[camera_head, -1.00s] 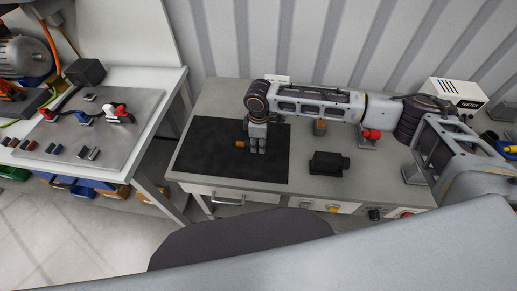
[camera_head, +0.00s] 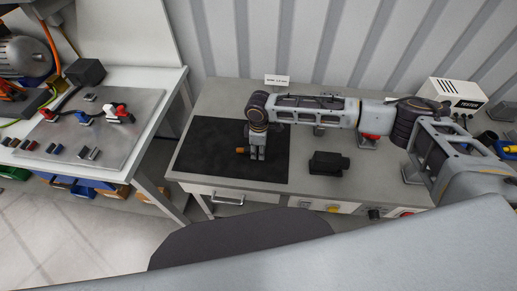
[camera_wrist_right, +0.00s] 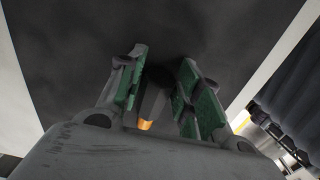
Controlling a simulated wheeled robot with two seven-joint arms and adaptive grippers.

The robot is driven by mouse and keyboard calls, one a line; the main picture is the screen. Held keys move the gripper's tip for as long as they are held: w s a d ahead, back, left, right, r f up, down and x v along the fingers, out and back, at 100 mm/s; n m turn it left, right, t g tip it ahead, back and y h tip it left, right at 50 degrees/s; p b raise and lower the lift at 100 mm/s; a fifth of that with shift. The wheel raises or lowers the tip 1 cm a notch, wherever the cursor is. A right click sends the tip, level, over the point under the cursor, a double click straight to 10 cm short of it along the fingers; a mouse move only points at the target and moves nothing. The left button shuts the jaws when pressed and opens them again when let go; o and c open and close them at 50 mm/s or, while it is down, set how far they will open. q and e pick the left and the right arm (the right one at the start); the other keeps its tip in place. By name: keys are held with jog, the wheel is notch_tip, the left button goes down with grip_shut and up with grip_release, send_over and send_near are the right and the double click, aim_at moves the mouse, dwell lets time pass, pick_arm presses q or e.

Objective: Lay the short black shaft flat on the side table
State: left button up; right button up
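My right gripper (camera_head: 257,158) points down over the black mat (camera_head: 205,150) on the side table (camera_head: 222,95). In the right wrist view its two green-padded fingers (camera_wrist_right: 160,95) stand on either side of a dark shaft (camera_wrist_right: 154,100) with an orange end. The orange end (camera_head: 241,150) sticks out to the left of the fingers in the head view. The shaft is low over the mat; whether it touches cannot be told. The rest of the shaft is hidden by the fingers. My left gripper is not in view.
A black block-like part (camera_head: 328,164) sits right of the mat. A red part (camera_head: 370,136) on a stand and a white tester box (camera_head: 455,93) are farther right. A workbench (camera_head: 150,110) with small parts stands left, across a gap. The mat around the gripper is clear.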

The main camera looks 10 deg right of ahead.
jog(key=shift+o, duration=0.9)
notch_tip(320, 180, up, 12)
dwell(0.3)
jog(key=shift+r, duration=0.1)
jog(key=shift+d, duration=0.15)
